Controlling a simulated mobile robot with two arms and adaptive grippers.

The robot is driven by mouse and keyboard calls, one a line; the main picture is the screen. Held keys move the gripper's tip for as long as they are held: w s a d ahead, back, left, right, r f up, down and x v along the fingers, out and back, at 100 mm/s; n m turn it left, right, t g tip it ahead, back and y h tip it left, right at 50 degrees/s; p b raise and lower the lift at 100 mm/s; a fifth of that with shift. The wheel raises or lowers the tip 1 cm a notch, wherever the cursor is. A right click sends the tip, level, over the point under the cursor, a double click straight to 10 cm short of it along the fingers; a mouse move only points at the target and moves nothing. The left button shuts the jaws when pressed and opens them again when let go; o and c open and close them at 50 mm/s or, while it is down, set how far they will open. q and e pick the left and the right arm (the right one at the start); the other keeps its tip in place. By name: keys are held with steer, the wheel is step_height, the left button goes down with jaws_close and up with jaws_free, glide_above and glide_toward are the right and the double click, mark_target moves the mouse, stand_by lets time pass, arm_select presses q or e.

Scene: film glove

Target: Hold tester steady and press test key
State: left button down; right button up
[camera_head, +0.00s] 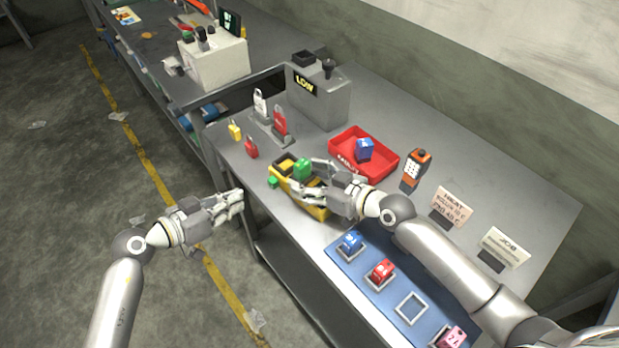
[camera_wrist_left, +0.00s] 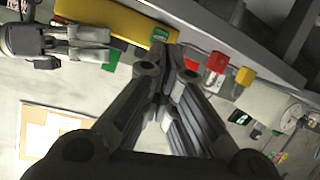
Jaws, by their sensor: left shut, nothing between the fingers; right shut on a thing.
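A long yellow tester (camera_head: 312,208) with black recesses lies near the bench's front edge. A small green key (camera_head: 272,182) shows at its left end, and also in the left wrist view (camera_wrist_left: 159,35). My right gripper (camera_head: 312,170) is over the tester, shut on a green block (camera_head: 302,169); its fingers partly hide the tester. The green block also shows in the left wrist view (camera_wrist_left: 110,60). My left gripper (camera_head: 240,198) is shut and empty, just off the bench's front edge and apart from the tester.
A blue mat (camera_head: 345,265) holds blue, red and pink blocks in square frames; one frame is empty. A red tray (camera_head: 385,172) with a blue block, a grey box (camera_head: 318,105) reading LOW, an orange handset (camera_head: 414,170) and red and yellow padlocks (camera_head: 251,148) stand around.

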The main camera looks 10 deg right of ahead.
mark_target(273, 183)
arm_select(q)
step_height(273, 183, up, 10)
steer(key=w+m+t, duration=0.3)
steer(key=m+t, duration=0.5)
steer(key=s+a+f+m+g+y, duration=0.1)
steer(key=f+m+g+y, duration=0.1)
steer(key=f, duration=0.4)
steer(key=s+a+f+m+g+y, duration=0.1)
steer(key=s+f+m+g+y, duration=0.1)
steer(key=f+m+y, duration=0.3)
steer(key=shift+s+a+f+m+y, duration=0.3)
steer(key=shift+a+f+m, duration=0.1)
steer(key=shift+f+m, duration=0.6)
steer(key=shift+w+d, duration=0.85)
steer(key=shift+d, duration=0.35)
steer(key=shift+w+d, duration=0.9)
steer(key=shift+d, duration=0.35)
steer(key=shift+w+d, duration=0.85)
steer(key=shift+d, duration=0.35)
